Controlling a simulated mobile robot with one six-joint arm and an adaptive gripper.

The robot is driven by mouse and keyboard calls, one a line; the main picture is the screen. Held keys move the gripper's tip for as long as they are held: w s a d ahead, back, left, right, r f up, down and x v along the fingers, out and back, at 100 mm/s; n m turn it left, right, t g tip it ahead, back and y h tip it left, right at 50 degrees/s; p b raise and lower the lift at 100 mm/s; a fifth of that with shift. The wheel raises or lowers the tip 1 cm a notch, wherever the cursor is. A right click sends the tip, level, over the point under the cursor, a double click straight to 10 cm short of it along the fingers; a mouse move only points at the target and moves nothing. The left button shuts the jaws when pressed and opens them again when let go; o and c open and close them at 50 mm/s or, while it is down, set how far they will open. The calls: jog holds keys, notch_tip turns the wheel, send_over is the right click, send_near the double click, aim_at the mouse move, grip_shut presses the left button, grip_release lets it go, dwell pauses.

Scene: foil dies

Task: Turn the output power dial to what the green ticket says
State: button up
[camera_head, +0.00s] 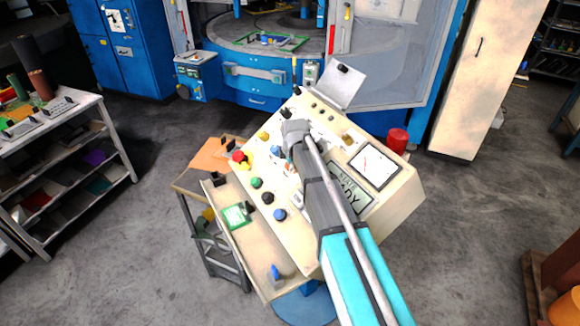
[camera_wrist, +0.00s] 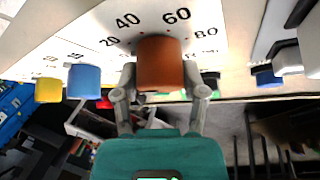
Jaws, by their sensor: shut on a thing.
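The green ticket (camera_head: 237,215) lies on the tray at the near left of the sloped control panel (camera_head: 318,232); its writing is too small to read. In the wrist view an orange-brown dial knob (camera_wrist: 160,62) stands in front of a white scale (camera_wrist: 196,14) marked 20, 40, 60 and 80. A small red mark shows near the knob's top edge; the dial's name and exact setting cannot be read. My gripper (camera_wrist: 161,92) is shut on this knob, one finger on each side. In the head view my gripper (camera_head: 290,150) and arm cover part of the panel.
A blue knob (camera_wrist: 84,80) and a yellow knob (camera_wrist: 48,90) stand left of the held dial. More coloured knobs, a white gauge (camera_head: 375,165) and a dark-lettered display (camera_head: 350,190) are on the panel. A red cylinder (camera_head: 397,140) stands behind it.

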jog(key=m+t+b, duration=0.1)
jog(key=m+t, duration=0.1)
jog(key=m, duration=0.1)
jog(key=shift+s+f, duration=0.1)
jog(key=shift+s, duration=0.1)
jog(key=shift+m+t+b, duration=0.6)
jog(key=shift+m+t, duration=0.2)
jog(key=shift+m, duration=0.5)
jog(key=shift+w, duration=0.1)
jog(key=o, duration=1.1)
jog(key=shift+o, duration=0.2)
jog(key=shift+w+n, duration=0.1)
jog(key=shift+n, duration=0.2)
